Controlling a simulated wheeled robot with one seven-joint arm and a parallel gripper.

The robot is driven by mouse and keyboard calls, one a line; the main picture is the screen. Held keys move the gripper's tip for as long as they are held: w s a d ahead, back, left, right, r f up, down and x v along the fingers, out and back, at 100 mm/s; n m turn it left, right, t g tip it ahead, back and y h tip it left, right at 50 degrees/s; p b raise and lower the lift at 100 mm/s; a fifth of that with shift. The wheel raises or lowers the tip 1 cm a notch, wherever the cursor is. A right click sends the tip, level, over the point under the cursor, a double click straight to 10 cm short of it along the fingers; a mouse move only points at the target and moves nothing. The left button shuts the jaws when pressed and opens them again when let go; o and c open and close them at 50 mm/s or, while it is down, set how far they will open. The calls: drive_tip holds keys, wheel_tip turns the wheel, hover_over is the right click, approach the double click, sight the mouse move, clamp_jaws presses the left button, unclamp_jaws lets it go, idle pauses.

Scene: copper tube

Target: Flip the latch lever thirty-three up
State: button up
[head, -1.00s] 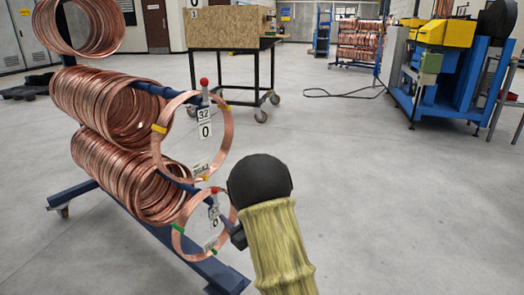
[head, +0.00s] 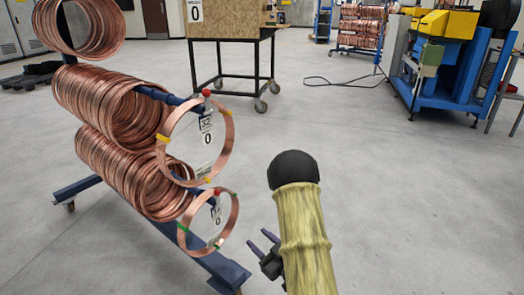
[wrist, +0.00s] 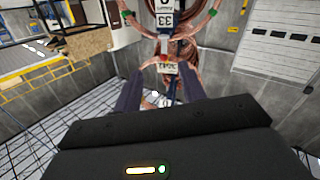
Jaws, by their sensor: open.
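Lever thirty-three is the lower red-tipped lever (head: 217,194) on the rack, at the front end of the lower blue rod. Its exact angle is too small to tell. Its white tag (head: 215,212) hangs within the front copper ring with green tape (head: 182,237). In the wrist view the 33 tag (wrist: 164,20) shows upside down at the top, with a red ball (wrist: 164,58) below it. My gripper (head: 260,240) is open and empty, right of the lower ring and apart from it in the head view. Its fingers (wrist: 163,88) point towards the rod ends.
Lever thirty-two (head: 206,93) stands on the upper rod above, with a tag (head: 206,124) and a yellow-taped ring (head: 229,140). Copper coils (head: 110,105) fill the rack. Its blue base (head: 222,270) sticks out low. A wheeled table (head: 232,65) stands behind.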

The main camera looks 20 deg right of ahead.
wheel_tip(320, 180, up, 27)
drive_tip(key=s+m+g+h+p, duration=0.1)
drive_tip(key=g+h+p, duration=0.4)
drive_tip(key=p, duration=2.4)
drive_tip(key=m+g, duration=0.1)
drive_tip(key=g, duration=0.2)
drive_tip(key=shift+r+h, duration=0.2)
drive_tip(key=shift+h, duration=0.1)
drive_tip(key=shift+a, duration=0.1)
drive_tip(key=s+a+r+m+g, duration=0.2)
drive_tip(key=s+a+r+g, duration=0.1)
drive_tip(key=s, duration=0.4)
drive_tip(key=s+a+r+m+g, duration=0.2)
drive_tip(key=s+r+g, duration=0.15)
drive_tip(key=s, duration=0.25)
drive_tip(key=w+p+v, duration=0.2)
drive_tip(key=p+v, duration=0.7)
drive_tip(key=w+a+r+p+v, duration=0.1)
drive_tip(key=w+p+v, duration=0.1)
drive_tip(key=p+v, duration=0.8)
drive_tip(key=shift+s+a+h, duration=0.2)
drive_tip(key=shift+h, duration=0.1)
